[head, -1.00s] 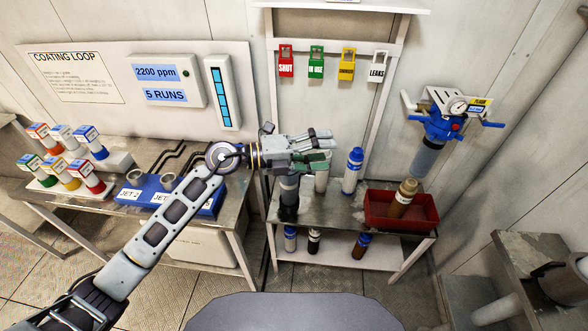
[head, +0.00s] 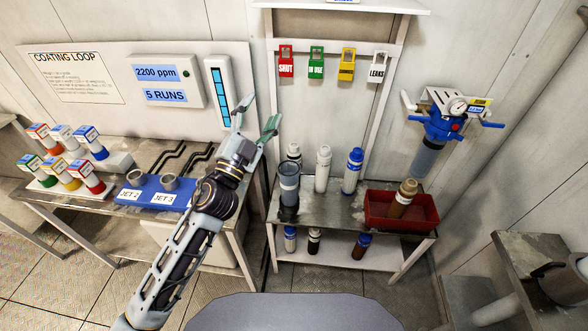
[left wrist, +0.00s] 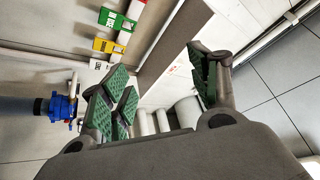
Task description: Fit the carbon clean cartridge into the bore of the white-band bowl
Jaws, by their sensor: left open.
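A grey translucent bowl (head: 289,182) with a dark lower part stands upright at the left end of the metal bench. A dark cartridge with a white top (head: 294,152) shows just behind its rim; whether it is inside or behind the bowl I cannot tell. I cannot make out a white band or a carbon label. My left gripper (head: 256,118) is open and empty, raised above and left of the bowl, fingers pointing up. In the left wrist view its green-padded fingers (left wrist: 160,88) are spread, with pale cylinders (left wrist: 165,120) beyond. My right gripper is out of view.
A white cartridge (head: 322,170) and a blue-capped one (head: 353,172) stand beside the bowl. A red tray (head: 427,222) holds a brown cartridge (head: 403,196). Several short cartridges stand on the lower shelf (head: 335,262). A blue jet block (head: 155,194) is at left. Tags hang behind.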

